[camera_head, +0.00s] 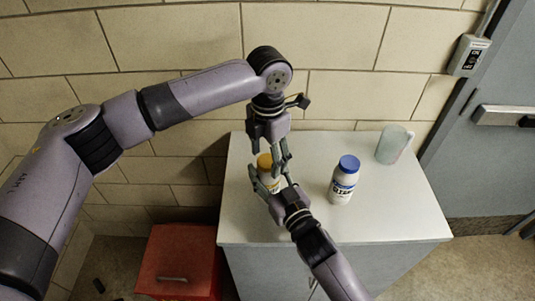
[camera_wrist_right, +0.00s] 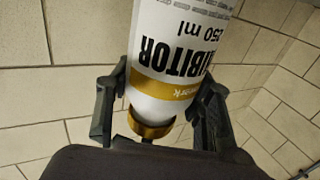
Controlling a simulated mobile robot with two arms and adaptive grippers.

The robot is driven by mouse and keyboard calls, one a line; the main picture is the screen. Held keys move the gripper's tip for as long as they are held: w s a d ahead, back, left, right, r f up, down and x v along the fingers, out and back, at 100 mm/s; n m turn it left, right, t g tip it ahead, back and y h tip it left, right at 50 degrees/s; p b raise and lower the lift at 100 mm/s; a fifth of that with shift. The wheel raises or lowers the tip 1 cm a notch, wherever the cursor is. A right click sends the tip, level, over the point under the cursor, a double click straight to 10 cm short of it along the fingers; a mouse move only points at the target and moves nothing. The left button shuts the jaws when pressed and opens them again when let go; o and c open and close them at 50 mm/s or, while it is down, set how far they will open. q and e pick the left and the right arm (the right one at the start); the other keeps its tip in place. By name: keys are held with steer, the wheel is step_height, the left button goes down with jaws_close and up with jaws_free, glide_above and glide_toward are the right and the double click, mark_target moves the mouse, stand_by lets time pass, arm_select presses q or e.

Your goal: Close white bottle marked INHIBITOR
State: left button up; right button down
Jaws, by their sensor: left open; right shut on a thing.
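The white INHIBITOR bottle (camera_head: 271,184) is upright over the left part of the white cabinet top, with a yellow cap (camera_head: 264,160) at its top. In the right wrist view the bottle (camera_wrist_right: 185,50) appears upside down, its label partly readable, with the gold-coloured cap (camera_wrist_right: 151,125) at its neck. I cannot tell how tightly the cap sits. My right gripper (camera_head: 272,180) is shut on the bottle's body, a finger on each side. My left gripper (camera_head: 268,148) is open, pointing down just above the cap. Whether its fingers touch the cap is unclear.
A white bottle with a blue cap (camera_head: 343,180) stands to the right on the cabinet top (camera_head: 385,220). A translucent beaker (camera_head: 394,145) is at the back right. A red box (camera_head: 180,262) is on the floor at left. A brick wall is behind.

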arm_select(q)
steer(key=shift+r, duration=2.25)
steer(key=shift+c, duration=0.5)
